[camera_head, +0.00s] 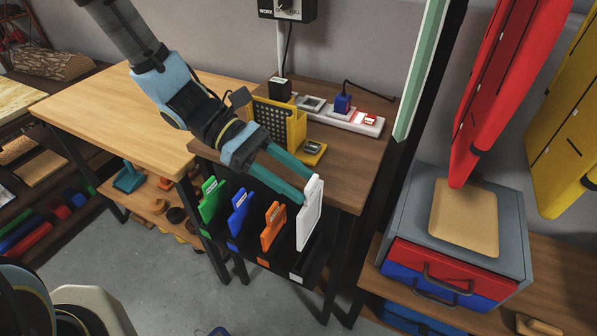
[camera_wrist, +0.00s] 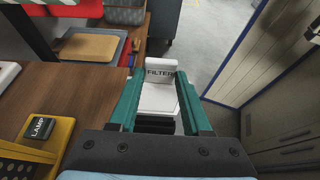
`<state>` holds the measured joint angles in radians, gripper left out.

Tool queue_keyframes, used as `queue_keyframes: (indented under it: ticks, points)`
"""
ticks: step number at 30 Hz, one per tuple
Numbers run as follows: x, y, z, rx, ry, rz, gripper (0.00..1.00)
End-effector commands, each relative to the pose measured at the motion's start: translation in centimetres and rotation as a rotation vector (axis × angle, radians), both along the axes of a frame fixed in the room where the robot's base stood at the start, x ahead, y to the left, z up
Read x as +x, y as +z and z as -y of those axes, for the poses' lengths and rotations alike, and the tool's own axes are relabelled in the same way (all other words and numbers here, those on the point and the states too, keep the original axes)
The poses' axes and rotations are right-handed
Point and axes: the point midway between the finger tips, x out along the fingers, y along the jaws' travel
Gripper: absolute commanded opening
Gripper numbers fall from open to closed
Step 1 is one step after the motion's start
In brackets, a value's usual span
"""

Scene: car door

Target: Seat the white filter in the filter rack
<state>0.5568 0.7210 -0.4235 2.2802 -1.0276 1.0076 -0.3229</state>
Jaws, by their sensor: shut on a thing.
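The white filter (camera_head: 311,215) is upright at the right end of the black filter rack (camera_head: 283,268), on the front side of the brown table. It stands higher than the coloured filters beside it. I cannot tell whether its lower edge is inside the slot. My gripper (camera_head: 308,190) is shut on its upper part, with teal fingers on it. In the wrist view the white filter (camera_wrist: 160,82) shows the word FILTER between the two fingers (camera_wrist: 160,95). A white label marks the rack's right end.
Green (camera_head: 212,199), blue (camera_head: 238,213) and orange (camera_head: 273,226) filters stand in the rack to the left. A yellow holder (camera_head: 280,122) and a power strip (camera_head: 345,118) are on the brown table (camera_head: 345,160). A grey case with red and blue drawers (camera_head: 455,270) stands right.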

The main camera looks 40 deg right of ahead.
Motion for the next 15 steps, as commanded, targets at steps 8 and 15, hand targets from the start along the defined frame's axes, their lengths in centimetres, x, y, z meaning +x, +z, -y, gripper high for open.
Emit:
queue_keyframes:
  ticks: [8,15]
  points:
    - [0.0,0.1,0.0,0.000,0.001,0.001,0.00]
    - [0.0,-0.9,0.0,-0.001,0.001,0.000,0.00]
